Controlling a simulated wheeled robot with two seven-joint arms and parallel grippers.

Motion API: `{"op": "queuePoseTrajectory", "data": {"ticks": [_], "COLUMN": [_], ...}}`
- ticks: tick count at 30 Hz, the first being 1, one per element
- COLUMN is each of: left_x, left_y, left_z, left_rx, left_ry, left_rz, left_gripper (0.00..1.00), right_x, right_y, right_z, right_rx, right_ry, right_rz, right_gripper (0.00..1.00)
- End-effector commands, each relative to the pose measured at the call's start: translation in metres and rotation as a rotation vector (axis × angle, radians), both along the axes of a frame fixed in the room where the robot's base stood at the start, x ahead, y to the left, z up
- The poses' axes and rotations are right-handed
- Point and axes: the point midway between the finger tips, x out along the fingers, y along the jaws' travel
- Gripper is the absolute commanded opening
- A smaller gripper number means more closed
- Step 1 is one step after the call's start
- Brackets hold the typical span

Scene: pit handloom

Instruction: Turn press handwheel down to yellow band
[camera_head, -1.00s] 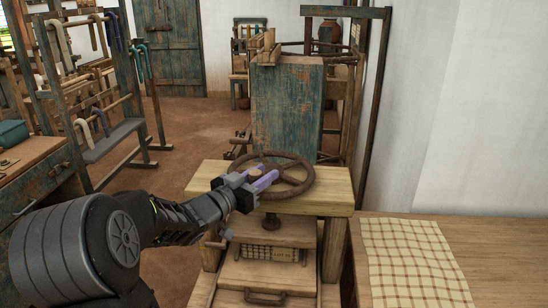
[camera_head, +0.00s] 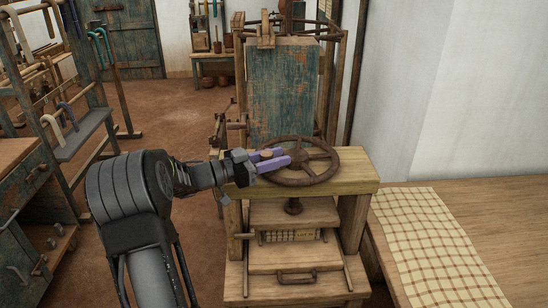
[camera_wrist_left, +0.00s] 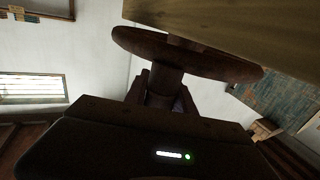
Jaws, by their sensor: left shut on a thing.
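The press handwheel (camera_head: 319,178) is a dark, rusty spoked wheel lying flat above the light wooden top beam of the press (camera_head: 350,184). My left gripper (camera_head: 275,160) reaches in from the left and its purple fingers are shut on the wheel's left side. In the left wrist view the wheel (camera_wrist_left: 190,55) shows as a dark rim close in front of the gripper. Below the beam, the screw (camera_head: 293,206) runs down to a wooden plate (camera_head: 290,215). A pale yellowish patch (camera_head: 305,235) shows under that plate, too small to make out. My right gripper is not in view.
A wooden table (camera_head: 480,225) with a checked cloth (camera_head: 432,235) stands at the right. A blue-green worn panel (camera_head: 285,90) stands behind the press. A rack with hanging hanks (camera_head: 75,130) and a bench (camera_head: 25,200) are at the left. Open floor (camera_head: 175,115) lies behind my arm.

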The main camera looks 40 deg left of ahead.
Motion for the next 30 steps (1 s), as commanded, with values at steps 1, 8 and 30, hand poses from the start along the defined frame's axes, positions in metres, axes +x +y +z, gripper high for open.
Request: {"op": "queuePoseTrajectory", "data": {"ticks": [1, 8, 30], "left_x": [0.0006, 0.0008, -0.0051], "left_y": [-0.0005, -0.0008, 0.0028], "left_z": [0.0012, 0.0015, -0.0004], "left_rx": [0.0, 0.0, 0.0], "left_ry": [-0.002, -0.003, -0.001], "left_rz": [-0.004, -0.004, -0.001], "left_gripper": [0.0, 0.0, 0.52], "right_x": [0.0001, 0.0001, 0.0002], "right_y": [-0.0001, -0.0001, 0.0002], "right_z": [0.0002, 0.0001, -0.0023], "right_rx": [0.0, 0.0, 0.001], "right_ry": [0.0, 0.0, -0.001], "right_rz": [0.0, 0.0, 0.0], "right_gripper": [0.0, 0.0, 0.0]}}
